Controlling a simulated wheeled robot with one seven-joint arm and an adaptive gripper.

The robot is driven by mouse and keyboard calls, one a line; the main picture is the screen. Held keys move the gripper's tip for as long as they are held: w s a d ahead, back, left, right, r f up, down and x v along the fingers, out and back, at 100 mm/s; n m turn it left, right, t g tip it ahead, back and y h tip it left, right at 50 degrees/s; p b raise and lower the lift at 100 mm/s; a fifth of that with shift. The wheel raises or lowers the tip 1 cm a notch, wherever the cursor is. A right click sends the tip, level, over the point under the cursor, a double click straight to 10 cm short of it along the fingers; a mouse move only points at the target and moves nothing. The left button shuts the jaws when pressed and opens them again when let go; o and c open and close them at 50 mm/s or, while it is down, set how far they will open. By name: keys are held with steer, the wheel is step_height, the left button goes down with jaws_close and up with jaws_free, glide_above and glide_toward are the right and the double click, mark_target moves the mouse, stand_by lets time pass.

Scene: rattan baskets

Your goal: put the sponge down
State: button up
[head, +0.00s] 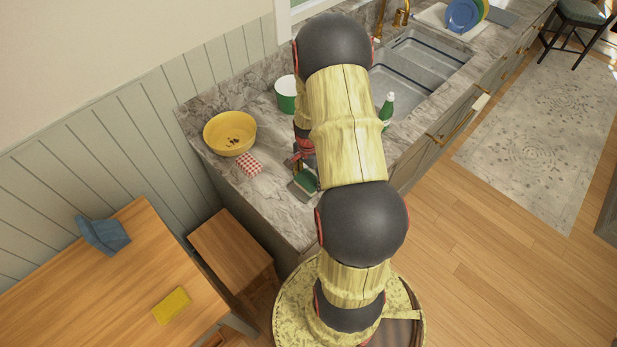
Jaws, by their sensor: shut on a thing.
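My gripper (301,184) is over the marble counter, its upper part largely hidden by my own arm. It is shut on a small green block, which I take to be the sponge (307,180). A grey finger shows along the sponge's left and lower side. The sponge is close above or at the counter top; I cannot tell whether it touches.
A sink (419,62) lies beyond. A wooden table (131,271) holds a yellow block (171,305) and blue cloth (103,236).

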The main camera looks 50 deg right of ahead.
steer(key=o, duration=1.4)
steer(key=shift+o, duration=0.2)
step_height(320, 180, up, 12)
steer(key=w+a+r+n+t, duration=0.1)
steer(key=w+a+r+n, duration=0.3)
steer(key=a+r, duration=0.55)
steer(key=s+a+r+n+t, duration=0.2)
steer(key=s+a+r+n, duration=0.4)
steer(key=a+r, duration=0.3)
steer(key=s+a+r+n+t, duration=0.2)
steer(key=s+a+r+n, duration=0.4)
steer(key=a, duration=0.7)
step_height(320, 180, up, 3)
steer(key=n, duration=0.3)
steer(key=shift+t, duration=0.3)
steer(key=shift+f, duration=0.25)
